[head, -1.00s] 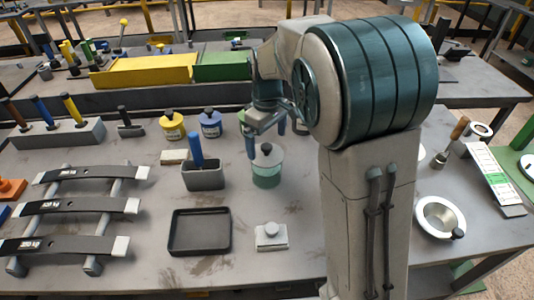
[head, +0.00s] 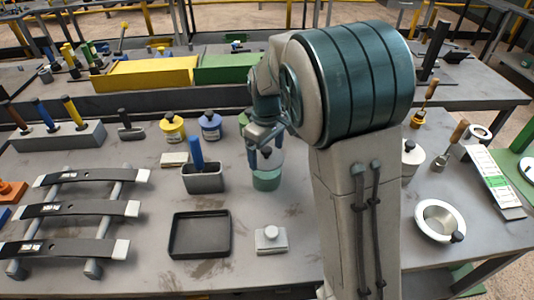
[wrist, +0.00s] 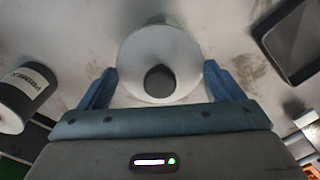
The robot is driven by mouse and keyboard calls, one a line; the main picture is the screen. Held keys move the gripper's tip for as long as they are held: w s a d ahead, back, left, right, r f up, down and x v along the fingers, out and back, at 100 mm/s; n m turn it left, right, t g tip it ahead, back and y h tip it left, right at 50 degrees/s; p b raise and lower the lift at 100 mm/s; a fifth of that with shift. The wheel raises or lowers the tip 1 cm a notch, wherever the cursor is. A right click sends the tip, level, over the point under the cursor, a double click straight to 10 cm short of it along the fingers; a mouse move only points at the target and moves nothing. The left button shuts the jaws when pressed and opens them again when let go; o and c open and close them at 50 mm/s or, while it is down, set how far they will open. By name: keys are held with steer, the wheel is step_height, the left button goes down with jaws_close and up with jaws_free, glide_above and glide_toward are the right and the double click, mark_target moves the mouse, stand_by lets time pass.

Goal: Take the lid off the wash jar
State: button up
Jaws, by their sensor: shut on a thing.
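The wash jar (head: 267,181) stands on the bench in front of my arm, with green in its lower part. Its round pale lid (wrist: 160,52) has a dark knob (wrist: 160,82) and fills the middle of the wrist view. My gripper (head: 266,156) is over the jar from above, its blue fingers on opposite sides of the lid. In the wrist view my gripper (wrist: 161,88) is shut on the lid, with the knob between the fingers. The fingers hide part of the jar's top, and I cannot tell whether lid and jar touch.
A grey holder (head: 203,180) with a blue handle stands close left of the jar. A black tray (head: 200,253) and a small pale block (head: 271,240) lie nearer. Yellow (head: 173,129) and blue (head: 210,127) jars stand behind. Bare bench lies around the black tray.

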steer(key=shift+r, duration=0.45)
steer(key=r, duration=0.3)
steer(key=shift+s+r+b, duration=0.3)
steer(key=s+r+b, duration=0.1)
steer(key=s+r, duration=0.5)
steer(key=s, duration=0.5)
steer(key=m+p, duration=0.2)
steer(key=m, duration=0.2)
glide_toward(267, 150)
steer(key=d+f, duration=0.3)
steer(key=d, duration=0.1)
steer(key=shift+s+f, duration=0.2)
steer(key=shift+s, duration=0.1)
steer(key=w+d+f+m, duration=0.5)
steer(key=w+d+f, duration=0.1)
steer(key=w, duration=0.3)
steer(key=f+p, duration=0.2)
steer(key=f, duration=0.8)
steer(key=shift+d+f, duration=0.1)
steer(key=shift+d, duration=0.1)
steer(key=shift+f, duration=0.1)
